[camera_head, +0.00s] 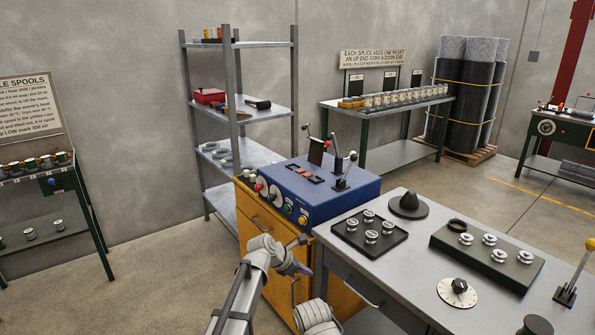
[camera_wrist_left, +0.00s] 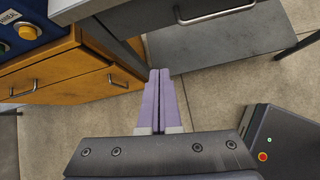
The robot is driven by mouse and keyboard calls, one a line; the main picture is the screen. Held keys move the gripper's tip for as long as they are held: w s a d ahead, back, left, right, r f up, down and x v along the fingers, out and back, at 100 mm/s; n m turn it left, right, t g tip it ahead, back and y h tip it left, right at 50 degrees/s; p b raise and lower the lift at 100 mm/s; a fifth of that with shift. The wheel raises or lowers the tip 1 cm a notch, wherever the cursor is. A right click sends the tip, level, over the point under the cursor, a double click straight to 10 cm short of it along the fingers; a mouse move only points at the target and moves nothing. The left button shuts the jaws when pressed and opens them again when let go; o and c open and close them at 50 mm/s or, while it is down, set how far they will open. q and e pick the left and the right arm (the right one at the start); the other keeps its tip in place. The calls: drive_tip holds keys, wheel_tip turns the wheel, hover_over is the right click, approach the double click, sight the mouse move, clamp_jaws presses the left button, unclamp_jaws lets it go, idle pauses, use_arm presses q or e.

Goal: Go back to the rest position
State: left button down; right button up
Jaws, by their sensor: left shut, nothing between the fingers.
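My left gripper (camera_head: 303,270) hangs in front of the workbench edge, beside the wooden drawer cabinet, in the head view. In the left wrist view its two purple fingers (camera_wrist_left: 158,98) are together with nothing between them. They point toward the floor gap by the wooden cabinet (camera_wrist_left: 75,75) and the grey bench drawer (camera_wrist_left: 160,8). The left arm comes in from the bottom of the head view. A second grey arm part of mine shows at the bottom middle. My right gripper is not in view.
The grey workbench (camera_head: 400,265) holds a black tray (camera_head: 345,240) of metal spools, a dark block (camera_head: 515,272) with more spools, a black cone (camera_head: 409,203) and a dial (camera_head: 457,290). A blue machine (camera_head: 335,190) stands on the wooden cabinet. Floor at left is clear.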

use_arm(q)
drive_tip(key=s+a+f+m+g+y, duration=0.2)
drive_tip(key=s+a+f+m+y, duration=0.1)
drive_tip(key=s+a+m, duration=0.85)
drive_tip(key=s+a+f+m+g+y, duration=0.2)
drive_tip(key=s+a+f+m+y, duration=0.15)
drive_tip(key=s+a+m, duration=0.8)
drive_tip(key=s+d+r+m+p, duration=0.2)
drive_tip(key=s+d, duration=0.1)
drive_tip(key=d, duration=0.3)
drive_tip(key=s+d+r+m+g+y+p, duration=0.1)
drive_tip(key=s+d+r+m+p, duration=0.1)
drive_tip(key=d, duration=0.5)
drive_tip(key=shift+s+r, duration=0.75)
drive_tip(key=shift+s, duration=0.4)
